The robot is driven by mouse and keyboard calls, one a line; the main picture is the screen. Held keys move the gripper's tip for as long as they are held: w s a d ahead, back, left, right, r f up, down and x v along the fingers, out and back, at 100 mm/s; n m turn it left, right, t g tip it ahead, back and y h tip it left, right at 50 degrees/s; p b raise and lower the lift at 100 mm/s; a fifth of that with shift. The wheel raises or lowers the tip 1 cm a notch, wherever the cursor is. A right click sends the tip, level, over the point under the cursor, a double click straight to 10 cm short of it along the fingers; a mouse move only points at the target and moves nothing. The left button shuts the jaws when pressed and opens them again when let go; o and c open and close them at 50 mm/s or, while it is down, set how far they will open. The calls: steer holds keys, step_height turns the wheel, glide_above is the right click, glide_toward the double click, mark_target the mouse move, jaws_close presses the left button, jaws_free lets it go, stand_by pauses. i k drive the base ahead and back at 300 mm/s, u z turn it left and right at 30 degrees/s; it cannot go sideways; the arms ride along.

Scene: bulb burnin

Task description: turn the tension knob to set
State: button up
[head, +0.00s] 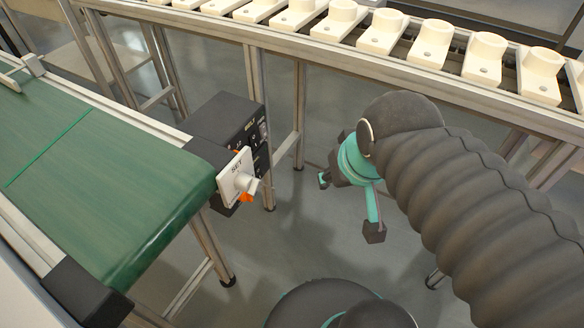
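The tension knob (247,184) is a pale knob at the end of the green conveyor, on a white plate (232,172) marked SET. An orange part (246,197) shows just below the knob, and a smaller orange mark shows at the plate's upper edge. Which way the knob points is too small to tell. My gripper (349,206), teal with dark fingertips, hangs to the right of the knob, clear of it. Its fingers are spread apart and nothing shows between them.
The green conveyor belt (110,170) fills the left side. A dark control box (225,120) stands behind the knob plate. A rail line (330,55) with several cream holders (383,32) crosses the back, its legs reaching the floor. Open grey floor lies between knob and gripper.

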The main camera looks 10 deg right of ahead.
mark_target(246, 182)
steer(key=z, duration=1.3)
steer(key=k, duration=1)
steer(key=u, duration=1.65)
